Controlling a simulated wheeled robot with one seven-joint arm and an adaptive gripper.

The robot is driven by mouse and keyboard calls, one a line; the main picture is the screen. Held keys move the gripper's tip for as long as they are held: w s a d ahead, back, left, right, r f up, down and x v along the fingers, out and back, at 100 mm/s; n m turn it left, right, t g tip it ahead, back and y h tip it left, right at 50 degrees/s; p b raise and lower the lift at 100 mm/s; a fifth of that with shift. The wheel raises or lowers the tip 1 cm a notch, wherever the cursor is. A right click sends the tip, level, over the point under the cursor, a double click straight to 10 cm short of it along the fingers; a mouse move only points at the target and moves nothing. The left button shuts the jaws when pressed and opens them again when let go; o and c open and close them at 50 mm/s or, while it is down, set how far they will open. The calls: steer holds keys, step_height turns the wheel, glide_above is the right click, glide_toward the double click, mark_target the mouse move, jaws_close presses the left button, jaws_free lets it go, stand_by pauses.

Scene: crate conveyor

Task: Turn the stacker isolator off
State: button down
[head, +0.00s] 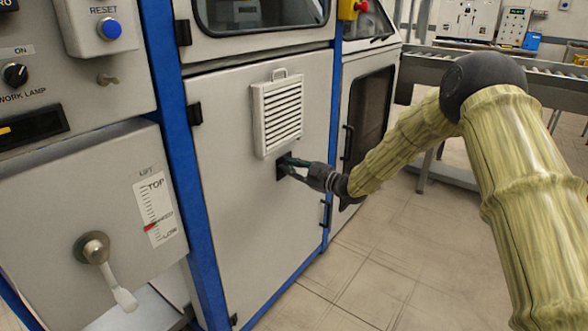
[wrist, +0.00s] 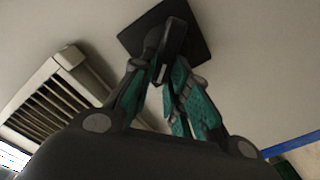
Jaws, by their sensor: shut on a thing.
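The isolator shows in the wrist view as a black handle (wrist: 174,42) on a square black plate (wrist: 203,50), on a pale panel. No label on it is readable. In the wrist view the teal-padded fingers of my gripper (wrist: 164,78) close on the near end of the handle. The fingertips partly cover the handle, so its exact angle is hard to tell.
The white louvred vent (head: 278,115) is right above my gripper. A blue post (head: 180,150) stands left of the door. A lever (head: 105,270) and a blue reset button (head: 109,29) are further left. Open tiled floor (head: 400,260) lies to the right.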

steer(key=shift+s+a+f+n+b, duration=0.15)
steer(key=shift+f+n+b, duration=0.2)
steer(key=shift+n+b, duration=0.85)
steer(key=shift+s+a+f+n+b, duration=0.1)
steer(key=shift+f+n+b, duration=0.25)
steer(key=shift+n, duration=1.65)
steer(key=shift+s+a+f+n+b, duration=0.15)
steer(key=shift+f+n+b, duration=0.2)
steer(key=shift+n+b, duration=0.85)
steer(key=shift+n+p, duration=0.4)
steer(key=shift+n, duration=0.1)
steer(key=c, duration=1.4)
jaws_free()
steer(key=shift+d, duration=0.1)
steer(key=v, duration=1.2)
